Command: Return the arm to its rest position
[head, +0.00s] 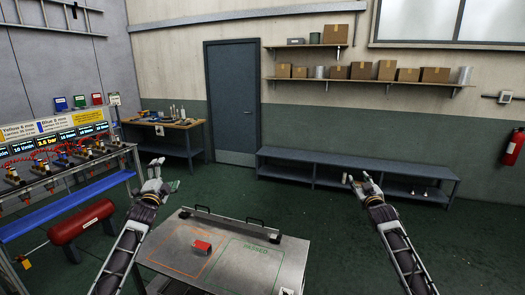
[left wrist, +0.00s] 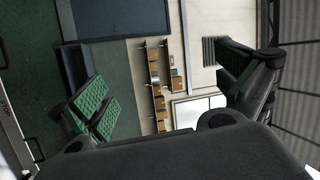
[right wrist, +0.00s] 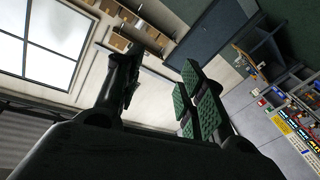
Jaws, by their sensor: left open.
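My left gripper (head: 164,174) is raised above the far left corner of the grey table, open and empty. In the left wrist view its green-padded fingers (left wrist: 165,88) stand wide apart with nothing between them. My right gripper (head: 357,180) is raised to the right of the table, away from any object. In the right wrist view its fingers (right wrist: 158,95) are apart and nothing is between them.
The grey table (head: 180,228) has a green outline marked PASSED and a dark bar along its far edge. A rack of gauges and valves (head: 70,165) and a red tank (head: 83,221) stand at left. A long low bench (head: 350,168) lines the back wall. Green floor at right is clear.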

